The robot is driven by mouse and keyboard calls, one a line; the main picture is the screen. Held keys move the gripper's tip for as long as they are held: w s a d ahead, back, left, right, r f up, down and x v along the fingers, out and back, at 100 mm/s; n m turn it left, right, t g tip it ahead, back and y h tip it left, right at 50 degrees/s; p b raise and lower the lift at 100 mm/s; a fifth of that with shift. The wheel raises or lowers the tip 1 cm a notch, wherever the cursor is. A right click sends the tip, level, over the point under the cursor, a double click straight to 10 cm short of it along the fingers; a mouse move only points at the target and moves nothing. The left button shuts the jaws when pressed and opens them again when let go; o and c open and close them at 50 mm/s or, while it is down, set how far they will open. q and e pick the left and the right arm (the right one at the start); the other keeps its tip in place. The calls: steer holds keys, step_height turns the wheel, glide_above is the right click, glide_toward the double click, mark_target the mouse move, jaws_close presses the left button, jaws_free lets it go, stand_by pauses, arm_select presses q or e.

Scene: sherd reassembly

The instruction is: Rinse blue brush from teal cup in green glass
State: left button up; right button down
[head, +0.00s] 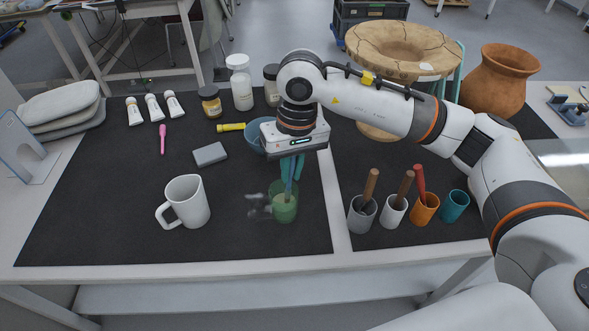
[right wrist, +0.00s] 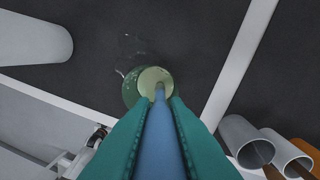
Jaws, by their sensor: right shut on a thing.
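My right gripper (head: 292,170) points down above the green glass (head: 285,207) and is shut on the blue brush (head: 289,187). In the right wrist view the blue brush (right wrist: 160,140) runs between the teal fingers, and its far end reaches into the green glass (right wrist: 153,88). The glass holds a pale, cloudy liquid. The brush's bristles are hidden. The teal cup (head: 454,205) stands at the right end of the cup row and looks empty. My left gripper is in neither view.
A white mug (head: 186,202) stands left of the glass. Grey (head: 363,214), white (head: 394,210) and orange (head: 425,209) cups with brushes stand to the right. A grey block (head: 210,154) and blue bowl (head: 258,137) lie behind.

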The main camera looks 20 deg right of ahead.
steer(key=shift+w+r+p, duration=0.15)
steer(key=shift+r+p, duration=0.55)
steer(key=shift+r, duration=0.9)
step_height(320, 180, up, 2)
steer(key=shift+p, duration=0.45)
steer(key=shift+r, duration=0.6)
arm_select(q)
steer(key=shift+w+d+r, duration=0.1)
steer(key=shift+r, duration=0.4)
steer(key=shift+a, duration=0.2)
arm_select(e)
steer(key=shift+r+p, duration=0.35)
steer(key=shift+r, duration=1.15)
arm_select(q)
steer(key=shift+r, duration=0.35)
arm_select(e)
steer(key=shift+d+f, duration=0.1)
